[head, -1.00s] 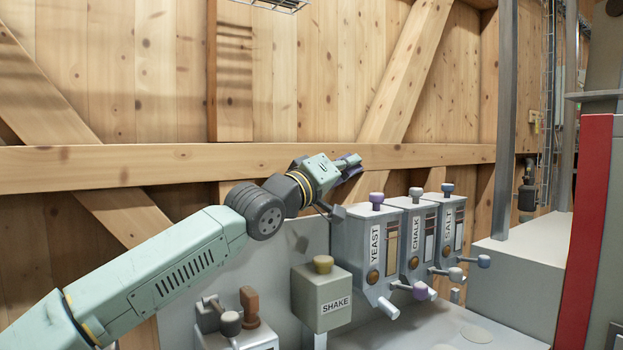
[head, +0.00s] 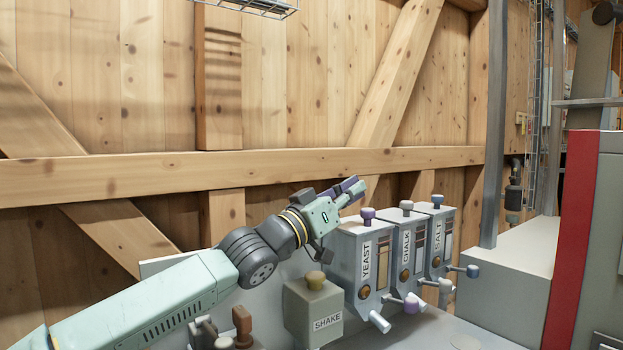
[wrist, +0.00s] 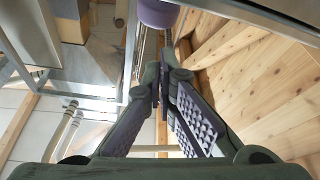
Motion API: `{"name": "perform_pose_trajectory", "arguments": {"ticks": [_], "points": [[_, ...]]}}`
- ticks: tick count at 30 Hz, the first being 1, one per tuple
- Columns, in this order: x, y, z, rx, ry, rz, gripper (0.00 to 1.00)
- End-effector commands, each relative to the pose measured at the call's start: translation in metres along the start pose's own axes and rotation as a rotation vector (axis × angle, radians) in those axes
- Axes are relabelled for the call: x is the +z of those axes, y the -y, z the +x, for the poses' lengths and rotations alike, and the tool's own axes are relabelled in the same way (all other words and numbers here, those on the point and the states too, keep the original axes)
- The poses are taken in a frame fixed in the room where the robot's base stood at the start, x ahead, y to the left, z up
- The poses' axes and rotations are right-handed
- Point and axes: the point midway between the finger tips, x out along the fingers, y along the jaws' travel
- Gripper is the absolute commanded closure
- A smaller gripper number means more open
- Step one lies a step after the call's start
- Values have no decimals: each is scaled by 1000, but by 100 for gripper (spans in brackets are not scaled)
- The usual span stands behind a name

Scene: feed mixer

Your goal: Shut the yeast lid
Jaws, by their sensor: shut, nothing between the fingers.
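The yeast dispenser (head: 358,262) is a grey box labelled YEAST, the leftmost of three on the bench. Its lid (head: 366,226) is on top and carries a purple knob (head: 367,214); the lid looks level in the head view. My gripper (head: 357,187) is shut and empty, above and slightly left of the purple knob, apart from it in the head view. In the wrist view, the fingertips (wrist: 160,80) are together, and a purple round part (wrist: 157,12) shows at the top edge, probably the knob.
The chalk dispenser (head: 402,262) and salt dispenser (head: 438,240) stand close on the right. A SHAKE box (head: 312,312) with a yellow knob stands in front left. A wooden wall (head: 290,90) is behind. A grey post (head: 494,130) rises at right.

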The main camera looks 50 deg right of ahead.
Motion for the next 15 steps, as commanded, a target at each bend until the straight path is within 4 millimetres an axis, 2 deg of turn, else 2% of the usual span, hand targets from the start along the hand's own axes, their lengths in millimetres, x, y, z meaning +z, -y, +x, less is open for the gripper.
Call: {"name": "perform_pose_trajectory", "arguments": {"ticks": [6,15], "points": [[15,-6,-6,43,0,124,100],[21,-11,-8,41,-1,118,100]]}}
